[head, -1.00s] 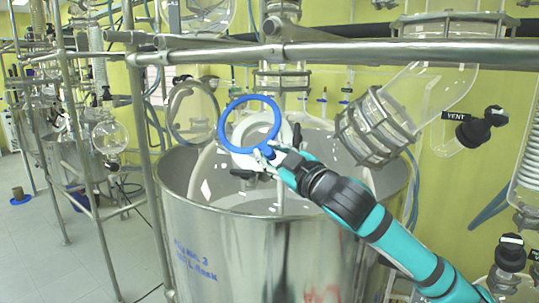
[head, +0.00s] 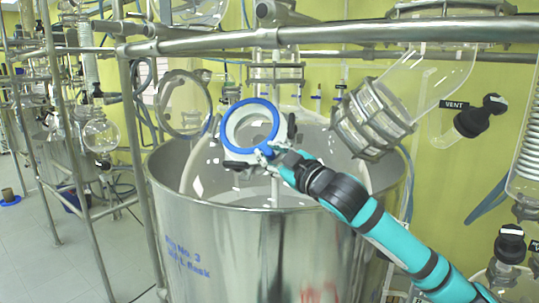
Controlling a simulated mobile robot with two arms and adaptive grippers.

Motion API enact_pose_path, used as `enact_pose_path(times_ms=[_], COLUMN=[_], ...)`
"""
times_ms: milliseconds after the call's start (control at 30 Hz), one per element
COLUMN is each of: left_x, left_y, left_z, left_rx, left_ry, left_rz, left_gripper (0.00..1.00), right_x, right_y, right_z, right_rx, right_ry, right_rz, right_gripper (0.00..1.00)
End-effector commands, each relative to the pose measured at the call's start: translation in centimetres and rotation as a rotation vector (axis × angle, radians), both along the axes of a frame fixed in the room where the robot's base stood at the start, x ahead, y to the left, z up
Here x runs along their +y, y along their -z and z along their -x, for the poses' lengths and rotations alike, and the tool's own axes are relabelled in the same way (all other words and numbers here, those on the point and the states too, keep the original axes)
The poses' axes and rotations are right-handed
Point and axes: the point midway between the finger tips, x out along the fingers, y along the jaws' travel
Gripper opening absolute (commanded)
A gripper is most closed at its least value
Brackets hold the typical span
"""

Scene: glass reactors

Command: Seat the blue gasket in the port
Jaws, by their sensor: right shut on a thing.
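The blue gasket (head: 276,123) is a ring held upright in front of the port (head: 233,122), a pale round flange on the glass vessel inside the steel tank. My right gripper (head: 266,152) is shut on the lower right edge of the gasket. The port's white rim shows through the ring, which nearly lines up with it. I cannot tell whether gasket and port touch. A dark clamp (head: 236,165) sits at the port's lower left. My left gripper is not in view.
The open steel tank (head: 235,245) surrounds the vessel below. A horizontal metal rail (head: 350,37) crosses above. A caged glass neck (head: 370,118) stands close on the right, and a round glass flange (head: 183,103) on the left. A black-capped vent (head: 478,117) is farther right.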

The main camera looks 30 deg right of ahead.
Motion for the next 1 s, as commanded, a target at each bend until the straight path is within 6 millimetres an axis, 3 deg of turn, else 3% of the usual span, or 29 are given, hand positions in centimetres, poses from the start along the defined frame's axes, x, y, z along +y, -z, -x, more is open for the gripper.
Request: enact_pose_path(times_ms=[333, 1000], left_x=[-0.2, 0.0], left_y=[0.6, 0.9], left_z=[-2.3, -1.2], left_rx=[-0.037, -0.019], left_ry=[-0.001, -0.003], left_rz=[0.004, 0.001], left_gripper=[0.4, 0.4], right_x=[-1.1, -1.8], right_y=[1.2, 1.9], right_z=[-0.8, -1.4], right_rx=[-0.001, -0.001], right_ry=[0.001, 0.0], right_rz=[0.0, 0.0], right_gripper=[0.0, 0.0])
